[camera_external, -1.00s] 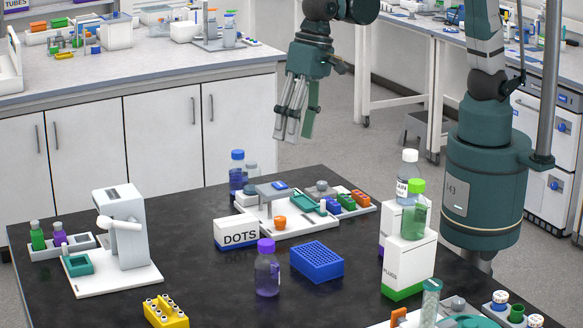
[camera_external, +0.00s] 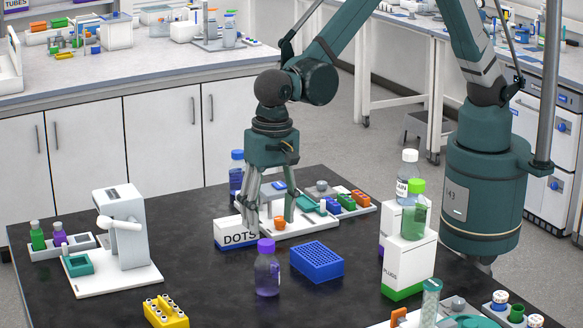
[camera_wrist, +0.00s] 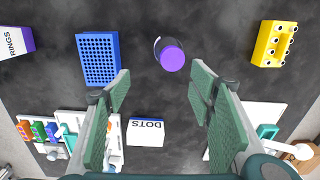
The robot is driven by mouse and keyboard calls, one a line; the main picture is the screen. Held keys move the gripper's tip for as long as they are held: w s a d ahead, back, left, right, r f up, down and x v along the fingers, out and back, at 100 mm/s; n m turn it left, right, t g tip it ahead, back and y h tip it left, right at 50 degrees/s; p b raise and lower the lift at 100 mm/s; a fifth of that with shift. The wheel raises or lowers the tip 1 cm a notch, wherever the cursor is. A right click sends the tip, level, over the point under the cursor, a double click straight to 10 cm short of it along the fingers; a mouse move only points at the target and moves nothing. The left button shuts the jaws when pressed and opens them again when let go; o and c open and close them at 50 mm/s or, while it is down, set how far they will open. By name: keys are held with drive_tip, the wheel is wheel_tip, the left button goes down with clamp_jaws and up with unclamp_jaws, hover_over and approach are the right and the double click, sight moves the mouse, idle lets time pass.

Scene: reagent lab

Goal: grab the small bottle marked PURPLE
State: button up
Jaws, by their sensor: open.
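My gripper (camera_external: 268,220) is open and empty, pointing down above the table near the DOTS box (camera_external: 236,234). In the wrist view its fingers (camera_wrist: 160,82) are spread apart, with the larger purple-capped bottle ahead between them. The small bottles are outside that view.
A white device (camera_external: 122,235) stands right of the rack. A blue perforated block (camera_external: 317,262) and a yellow block (camera_external: 166,312) flank the larger bottle. Dark tabletop between these is clear.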

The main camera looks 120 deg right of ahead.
sight(267, 241)
drive_tip(key=shift+m, duration=0.6)
drive_tip(key=f, duration=0.1)
drive_tip(key=w+a+f, duration=0.1)
drive_tip(key=f, duration=0.1)
drive_tip(key=w+a+f, duration=0.1)
drive_tip(key=f, duration=0.1)
drive_tip(key=shift+f, duration=0.1)
drive_tip(key=shift+f, duration=1.25)
drive_tip(key=shift+a+f, duration=0.1)
drive_tip(key=shift+f, duration=2.5)
drive_tip(key=shift+c, duration=0.4)
drive_tip(key=c, duration=1)
